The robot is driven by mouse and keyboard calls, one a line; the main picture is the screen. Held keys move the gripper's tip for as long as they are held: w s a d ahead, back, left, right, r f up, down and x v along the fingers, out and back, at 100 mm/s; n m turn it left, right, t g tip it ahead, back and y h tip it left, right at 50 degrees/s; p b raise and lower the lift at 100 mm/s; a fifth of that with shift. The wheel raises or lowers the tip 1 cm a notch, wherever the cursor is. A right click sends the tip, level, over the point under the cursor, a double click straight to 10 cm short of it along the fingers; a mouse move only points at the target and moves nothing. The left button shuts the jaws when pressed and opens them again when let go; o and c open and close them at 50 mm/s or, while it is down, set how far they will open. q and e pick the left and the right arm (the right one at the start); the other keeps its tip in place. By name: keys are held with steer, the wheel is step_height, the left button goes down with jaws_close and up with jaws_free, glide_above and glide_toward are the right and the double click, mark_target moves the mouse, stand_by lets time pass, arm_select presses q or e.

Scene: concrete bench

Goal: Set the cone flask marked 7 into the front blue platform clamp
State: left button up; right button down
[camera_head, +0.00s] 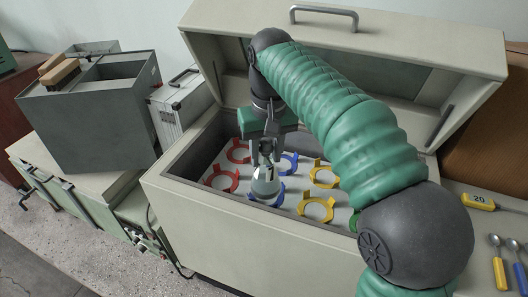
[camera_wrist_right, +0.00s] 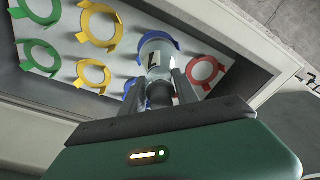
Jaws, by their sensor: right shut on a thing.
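The cone flask (camera_head: 265,186) is clear, with a white label that carries a dark mark, likely a 7. It is upright inside the open chest. My right gripper (camera_head: 265,157) is shut on its neck from above. The flask base is at the front blue platform clamp (camera_head: 277,199), whose blue parts show around it. In the right wrist view the flask (camera_wrist_right: 156,56) is between the fingers (camera_wrist_right: 160,86), with the blue clamp (camera_wrist_right: 172,37) around its far end. I cannot tell whether the base rests on the platform. My left gripper is not in view.
The white platform also holds red clamps (camera_head: 222,179), yellow clamps (camera_head: 317,209), a rear blue clamp (camera_head: 289,164) and green ones (camera_wrist_right: 40,56). The chest walls (camera_head: 240,208) surround it, and the raised lid (camera_head: 420,50) stands behind my arm.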

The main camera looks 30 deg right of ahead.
steer(key=shift+s+d, duration=0.15)
steer(key=shift+d, duration=0.05)
steer(key=shift+f, duration=0.1)
steer(key=shift+w+f+b, duration=0.2)
steer(key=shift+f+b, duration=0.1)
steer(key=shift+f, duration=0.05)
steer(key=shift+a+f+b, duration=0.2)
steer(key=shift+f+b, duration=0.1)
steer(key=shift+f, duration=0.15)
steer(key=shift+d+f, duration=0.1)
steer(key=shift+f, duration=0.1)
steer(key=shift+s+f, duration=0.15)
steer(key=shift+f, duration=0.15)
